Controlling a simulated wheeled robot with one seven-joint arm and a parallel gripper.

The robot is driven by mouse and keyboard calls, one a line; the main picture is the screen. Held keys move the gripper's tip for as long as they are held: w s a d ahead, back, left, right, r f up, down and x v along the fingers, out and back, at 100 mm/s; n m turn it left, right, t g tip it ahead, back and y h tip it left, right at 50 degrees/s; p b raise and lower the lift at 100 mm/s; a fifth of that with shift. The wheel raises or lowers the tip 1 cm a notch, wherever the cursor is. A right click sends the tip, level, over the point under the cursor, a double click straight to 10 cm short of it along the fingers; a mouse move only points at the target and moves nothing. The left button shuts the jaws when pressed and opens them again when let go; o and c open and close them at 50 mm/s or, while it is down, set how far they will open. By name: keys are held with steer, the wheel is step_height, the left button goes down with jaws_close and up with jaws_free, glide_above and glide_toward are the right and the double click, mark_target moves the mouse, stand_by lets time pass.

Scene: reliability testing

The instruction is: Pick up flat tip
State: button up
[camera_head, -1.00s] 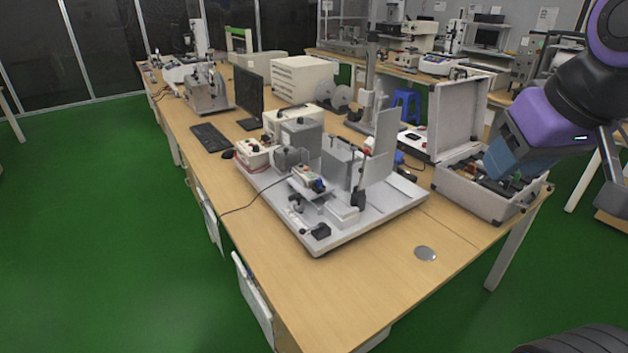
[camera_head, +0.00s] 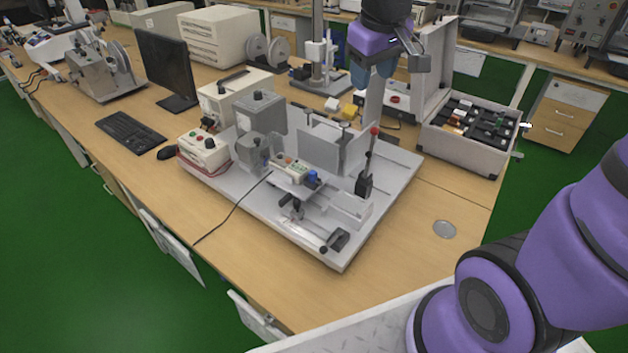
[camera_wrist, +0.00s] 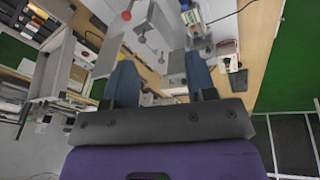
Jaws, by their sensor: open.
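I cannot make out the flat tip for certain. An open case (camera_head: 465,150) at the right end of the bench holds several small dark, red and white items (camera_head: 480,120), too small to tell apart; it also shows at the upper left of the wrist view. My gripper (camera_wrist: 160,72) has its two blue fingers spread wide with nothing between them. In the head view my gripper (camera_head: 374,68) hangs left of the case, above the back of the test rig, its fingertips partly hidden.
The test rig on a white base plate (camera_head: 395,185) stands left of the case, with an upright lever (camera_head: 370,160). A monitor (camera_head: 166,65), keyboard (camera_head: 130,132) and mouse (camera_head: 169,153) lie further left.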

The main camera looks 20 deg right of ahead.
steer(key=w+a+f+n+g, duration=0.1)
steer(key=w+a+f+n, duration=0.1)
steer(key=w+f, duration=0.75)
steer(key=n+g+y, duration=0.1)
steer(key=n+g, duration=0.1)
glide_above(313, 172)
steer(key=f, duration=2)
steer(key=shift+d+f, duration=0.2)
steer(key=shift+d, duration=0.05)
steer(key=shift+a+f, duration=0.15)
steer(key=shift+f, duration=1.2)
steer(key=shift+a+f, duration=0.1)
steer(key=shift+f, duration=1.2)
jaws_close()
